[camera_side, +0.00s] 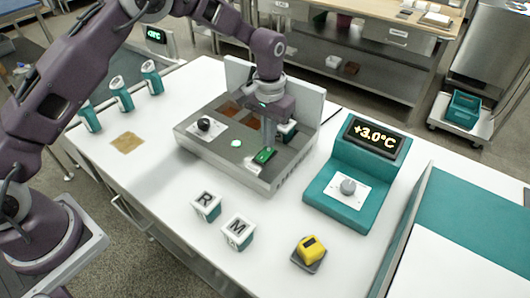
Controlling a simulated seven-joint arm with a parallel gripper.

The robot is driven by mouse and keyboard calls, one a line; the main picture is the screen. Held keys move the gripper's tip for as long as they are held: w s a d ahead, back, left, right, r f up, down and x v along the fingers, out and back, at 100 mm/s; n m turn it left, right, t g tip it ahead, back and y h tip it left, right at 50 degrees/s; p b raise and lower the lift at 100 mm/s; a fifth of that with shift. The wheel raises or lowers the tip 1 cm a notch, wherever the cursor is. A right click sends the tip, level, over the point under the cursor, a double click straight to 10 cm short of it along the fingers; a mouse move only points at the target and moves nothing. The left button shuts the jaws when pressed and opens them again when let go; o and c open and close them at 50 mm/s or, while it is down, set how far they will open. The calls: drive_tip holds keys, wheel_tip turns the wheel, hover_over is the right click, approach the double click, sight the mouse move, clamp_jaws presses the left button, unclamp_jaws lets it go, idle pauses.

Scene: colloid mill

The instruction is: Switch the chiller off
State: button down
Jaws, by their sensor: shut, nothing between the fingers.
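A teal unit with a lit display (374,134) reading +3.0°C stands right of the middle of the table; it looks like the chiller. A round grey knob (348,187) sits on a white plate on its sloping front. A grey panel box (225,165) stands to its left, with a green rocker switch (264,156) near its front right corner. My gripper (268,146) is shut and empty, pointing down at the rocker switch. Its tips are at or just above the switch; I cannot tell whether they touch. I cannot tell which way the rocker is tipped.
The box also bears a black knob (205,124) and a round green light (236,143). White-and-teal blocks marked R (205,199) and M (239,226) stand in front. A yellow device (311,248) sits at front right. Several canisters (121,94) stand at left.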

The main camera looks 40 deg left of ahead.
drive_tip(key=shift+f, duration=0.95)
idle(0.3)
drive_tip(key=shift+r, duration=3.55)
drive_tip(key=s+a+r+t, duration=0.2)
drive_tip(key=s+a+r, duration=0.1)
drive_tip(key=s+r, duration=0.55)
drive_tip(key=s+a+r+t, duration=0.1)
drive_tip(key=s+a+r, duration=0.1)
drive_tip(key=s+r, duration=0.65)
drive_tip(key=s+a+t, duration=0.2)
drive_tip(key=s+a, duration=0.1)
drive_tip(key=s, duration=1.3)
drive_tip(key=shift+s+r+t, duration=0.2)
drive_tip(key=shift+r+t, duration=0.1)
